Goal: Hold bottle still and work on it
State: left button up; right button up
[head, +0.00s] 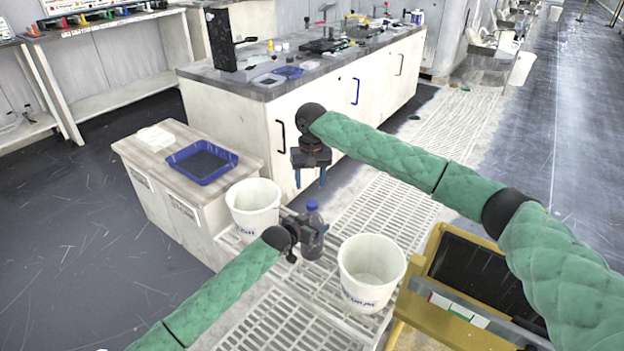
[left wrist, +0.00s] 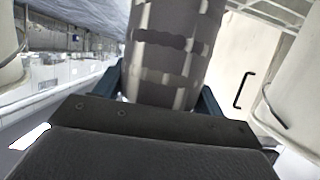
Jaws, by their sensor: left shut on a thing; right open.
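A bottle with a blue cap (head: 312,207) stands upright between two white buckets in the head view. My left gripper (head: 312,235) is shut on the bottle's body, and its arm comes in from the lower left. In the left wrist view the grey, banded bottle body (left wrist: 172,50) rises between the two fingers of my left gripper (left wrist: 165,92); its cap is out of that view. My right gripper (head: 310,176) is open and empty, pointing down above and behind the bottle, apart from it. Whether the bottle's base touches anything is hidden.
One white bucket (head: 253,205) is left of the bottle, another (head: 371,272) is to its right. A blue tray (head: 202,161) lies on a low cabinet (head: 150,150). A cluttered workbench (head: 262,90) stands behind. A yellow-framed stand (head: 425,262) is at right.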

aim_at(312, 203)
jog(key=m, duration=0.4)
jog(key=shift+d, duration=0.1)
jog(key=m, duration=0.5)
jog(key=shift+d+m, duration=0.1)
jog(key=shift+m, duration=0.3)
jog(key=m, duration=0.9)
jog(key=shift+f, duration=4)
jog(key=c, duration=1)
jog(key=o, duration=1.1)
jog(key=shift+c, duration=0.2)
jog(key=shift+r, duration=0.1)
